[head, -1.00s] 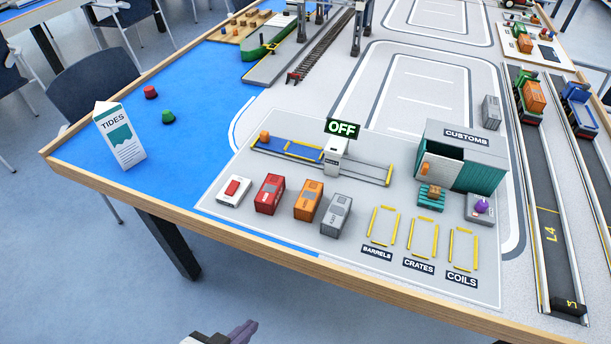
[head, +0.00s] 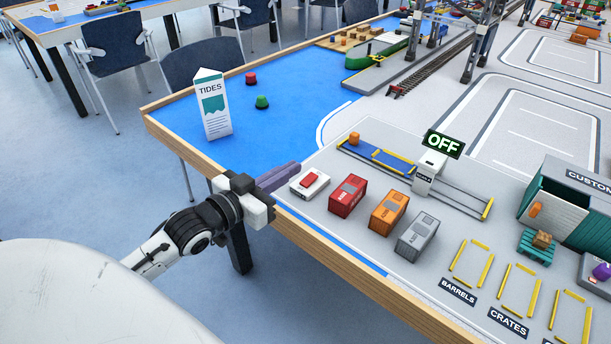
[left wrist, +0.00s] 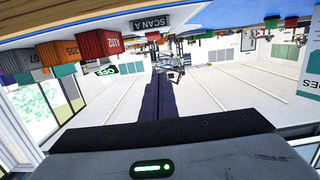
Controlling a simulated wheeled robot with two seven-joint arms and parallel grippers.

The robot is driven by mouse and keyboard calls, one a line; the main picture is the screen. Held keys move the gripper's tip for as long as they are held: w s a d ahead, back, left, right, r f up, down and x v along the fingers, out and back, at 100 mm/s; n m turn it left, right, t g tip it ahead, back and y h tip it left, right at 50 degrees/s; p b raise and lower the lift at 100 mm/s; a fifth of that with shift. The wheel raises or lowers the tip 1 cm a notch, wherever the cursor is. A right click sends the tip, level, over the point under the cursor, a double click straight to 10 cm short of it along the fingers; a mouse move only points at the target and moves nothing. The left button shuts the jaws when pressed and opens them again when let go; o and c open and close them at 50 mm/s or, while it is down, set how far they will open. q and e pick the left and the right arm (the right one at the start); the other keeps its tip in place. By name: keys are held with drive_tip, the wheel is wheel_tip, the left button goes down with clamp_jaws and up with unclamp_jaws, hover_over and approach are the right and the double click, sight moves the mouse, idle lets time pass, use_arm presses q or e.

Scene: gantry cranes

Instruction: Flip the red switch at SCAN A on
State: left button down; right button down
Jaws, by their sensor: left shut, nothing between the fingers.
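The red switch (head: 309,180) is a red rocker on a small white box near the table's front edge. The sign above the scanner (head: 442,144) reads OFF. My left gripper (head: 292,168) has its dark purple fingers together and empty, just left of the switch box, over the table's edge. I cannot tell whether they touch the box. In the left wrist view, which looks upside down, the shut fingers (left wrist: 158,90) point toward a SCAN A label (left wrist: 151,22), with a small red part (left wrist: 152,36) beside it. My right gripper is not in view.
Red (head: 348,195), orange (head: 388,212) and grey (head: 417,235) containers stand in a row right of the switch. The TIDES carton (head: 212,105) stands on the blue area to the left. The blue surface between carton and switch is mostly clear.

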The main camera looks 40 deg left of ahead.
use_arm(q)
hover_over(307, 179)
drive_tip(key=s, duration=0.1)
drive_tip(key=shift+s+f, duration=0.15)
drive_tip(key=shift+f, duration=0.1)
drive_tip(key=f, duration=0.1)
drive_tip(key=f+b, duration=0.1)
drive_tip(key=shift+w+f, duration=0.2)
drive_tip(key=shift+f, duration=0.15)
drive_tip(key=shift+w+f, duration=0.1)
drive_tip(key=shift+f, duration=0.6)
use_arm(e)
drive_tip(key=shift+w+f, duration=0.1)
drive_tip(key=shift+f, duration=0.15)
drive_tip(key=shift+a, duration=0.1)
